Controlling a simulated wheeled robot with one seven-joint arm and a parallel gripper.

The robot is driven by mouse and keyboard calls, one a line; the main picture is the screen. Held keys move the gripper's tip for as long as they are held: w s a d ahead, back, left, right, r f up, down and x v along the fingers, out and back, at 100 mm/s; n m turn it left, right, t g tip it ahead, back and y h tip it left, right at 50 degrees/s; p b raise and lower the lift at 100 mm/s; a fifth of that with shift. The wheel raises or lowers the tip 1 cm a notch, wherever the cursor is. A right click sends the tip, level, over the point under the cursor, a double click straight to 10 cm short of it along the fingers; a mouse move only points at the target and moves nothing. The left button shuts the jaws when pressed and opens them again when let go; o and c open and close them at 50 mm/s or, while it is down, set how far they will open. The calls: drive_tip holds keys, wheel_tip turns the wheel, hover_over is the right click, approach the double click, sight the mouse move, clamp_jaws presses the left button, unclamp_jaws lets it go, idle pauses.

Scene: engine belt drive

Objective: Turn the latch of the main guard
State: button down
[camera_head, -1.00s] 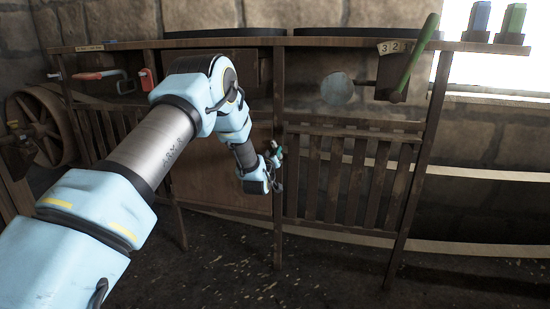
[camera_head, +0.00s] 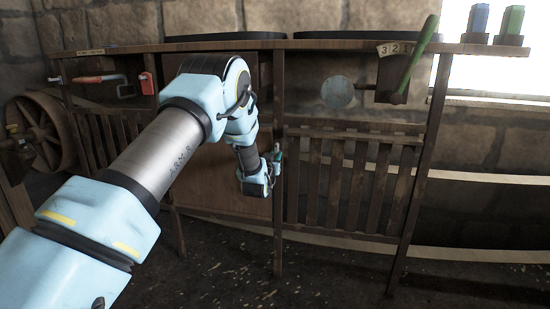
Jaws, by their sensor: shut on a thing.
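My gripper (camera_head: 276,168) is small and dark in the head view, at the post between the brown wooden panel (camera_head: 222,178) and the slatted gate (camera_head: 345,185). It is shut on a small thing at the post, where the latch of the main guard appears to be. The fingers cover most of the latch, so its shape and angle cannot be told. A small teal part shows at the fingers. My arm's wrist hides part of the panel's right side.
A wooden shelf (camera_head: 340,44) runs above the panel and gate. A green lever (camera_head: 418,56) leans beside a number plate (camera_head: 396,49). A red-handled crank (camera_head: 100,78), a red block (camera_head: 148,83) and a spoked wheel (camera_head: 40,130) are at left. The floor in front is open.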

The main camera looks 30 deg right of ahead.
drive_tip(key=shift+f, duration=0.1)
drive_tip(key=c, duration=0.8)
unclamp_jaws()
drive_tip(key=v, duration=1.1)
drive_tip(key=shift+p, duration=0.35)
drive_tip(key=shift+w, duration=0.1)
